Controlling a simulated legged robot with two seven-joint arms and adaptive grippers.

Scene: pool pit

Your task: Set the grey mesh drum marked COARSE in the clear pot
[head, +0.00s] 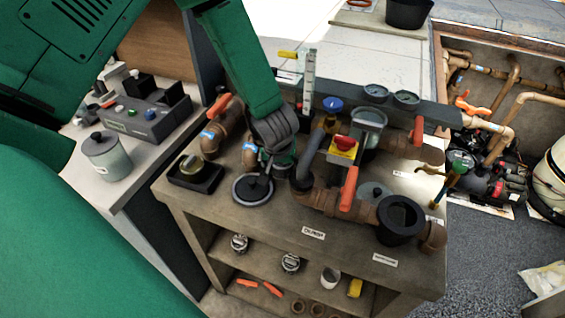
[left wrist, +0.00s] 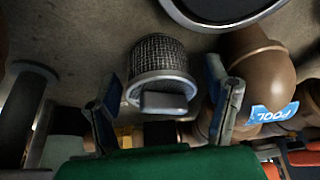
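The grey mesh drum (left wrist: 160,62) stands upright in the left wrist view, with a pale rim and a bar handle on the side facing me. My left gripper (left wrist: 165,100) is open, with one finger on each side of the drum and gaps between. No COARSE marking is readable. A translucent vessel (head: 369,132) among the pipes may be the clear pot; I cannot be sure. My right gripper is not in view.
Brown pipes with a red-handled valve (head: 349,188) crowd the bench. A dark open cylinder (head: 400,220) stands at the front right. A black tray (head: 195,174) lies left of the disc. A lidded jar (head: 107,157) stands on the side counter.

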